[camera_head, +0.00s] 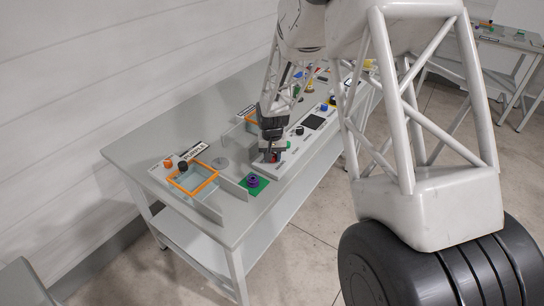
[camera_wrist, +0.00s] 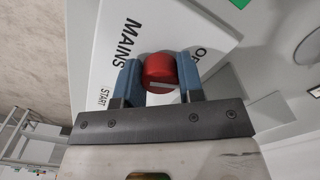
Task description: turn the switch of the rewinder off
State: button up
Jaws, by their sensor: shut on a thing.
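My gripper (camera_wrist: 158,82) is shut on a round red knob (camera_wrist: 158,68) in the wrist view, one blue-grey finger on each side. The knob has a pale bar across its near part. It sits on a white panel (camera_wrist: 105,65) printed "MAINS", with "START" beside the left finger and a partly hidden word starting with "O" beyond the right finger. In the head view my gripper (camera_head: 271,148) is down at the near end of the long control panel (camera_head: 292,158). I read no "rewinder" label in either view, so I cannot tell which switch is the rewinder's.
A black knob (camera_head: 299,130) and a dark square (camera_head: 314,122) are farther along the panel. The bench's left end (camera_head: 135,157) is clear.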

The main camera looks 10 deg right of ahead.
jog(key=shift+n, duration=1.2)
jog(key=o, duration=0.9)
jog(key=shift+r, duration=0.1)
jog(key=shift+r, duration=3.8)
jog(key=shift+r, duration=0.15)
